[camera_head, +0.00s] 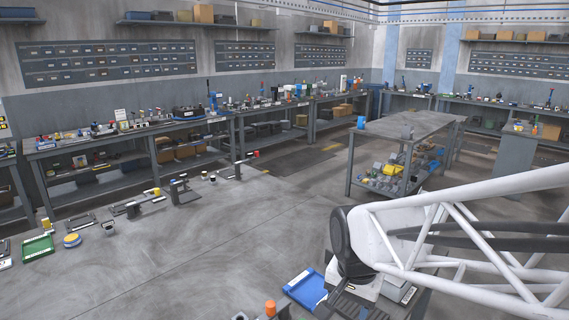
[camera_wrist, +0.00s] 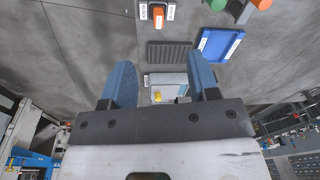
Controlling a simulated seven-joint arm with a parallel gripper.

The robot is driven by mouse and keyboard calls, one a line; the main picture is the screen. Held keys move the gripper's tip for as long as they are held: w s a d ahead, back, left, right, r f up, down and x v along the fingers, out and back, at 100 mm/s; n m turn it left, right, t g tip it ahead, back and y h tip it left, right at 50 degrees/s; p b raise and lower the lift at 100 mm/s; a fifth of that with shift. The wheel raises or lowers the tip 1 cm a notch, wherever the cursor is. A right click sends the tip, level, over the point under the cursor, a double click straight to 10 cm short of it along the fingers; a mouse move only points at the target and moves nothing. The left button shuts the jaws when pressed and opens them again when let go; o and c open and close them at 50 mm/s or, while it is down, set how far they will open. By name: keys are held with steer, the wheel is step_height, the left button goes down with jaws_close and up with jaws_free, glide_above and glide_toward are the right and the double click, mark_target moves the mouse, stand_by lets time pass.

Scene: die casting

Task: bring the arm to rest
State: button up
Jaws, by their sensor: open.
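My gripper shows in the wrist view with its two blue fingers (camera_wrist: 160,85) spread wide apart. The gap between them is empty. Below the gap a light grey box with a small yellow part (camera_wrist: 157,97) stands on the grey surface, apart from the fingers. In the head view my white arm reaches in from the right, and its dark joint end stands over the near bench (camera_head: 215,255). The gripper's fingers cannot be made out there.
A blue tray (camera_wrist: 221,45) lies right of the fingers; it also shows in the head view (camera_head: 306,288). A dark ribbed block (camera_wrist: 171,53) and an orange-topped item (camera_wrist: 158,16) are ahead. A green tray (camera_head: 38,247) and small tools line the bench's far edge. The bench middle is clear.

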steer(key=s+d+r+n, duration=0.2)
steer(key=s+d+n, duration=0.1)
steer(key=s, duration=0.2)
steer(key=s+d+r+n+t, duration=0.1)
steer(key=s+d+r+n, duration=0.1)
steer(key=s, duration=0.3)
steer(key=shift+s+d+r+n, duration=0.4)
steer(key=shift+d+r, duration=0.1)
